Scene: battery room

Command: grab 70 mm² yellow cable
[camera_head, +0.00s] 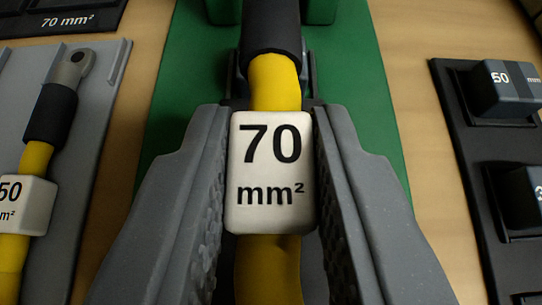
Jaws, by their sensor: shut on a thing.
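The yellow cable (275,82) runs up the middle of the view, with a black sleeve (271,28) at its far end. A white block (272,172) marked "70 mm²" sits around the cable. My gripper (272,180) is shut on this block, with one grey textured jaw against its left side and one against its right. The far end of the cable leaves the top of the picture. The near end is cut off at the bottom edge.
A green board (364,110) lies beneath on a wooden surface (412,130). At left, a grey tray (107,105) holds another yellow cable (36,158) with a block ending in "50". At right, a black rack (460,140) holds dark blocks.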

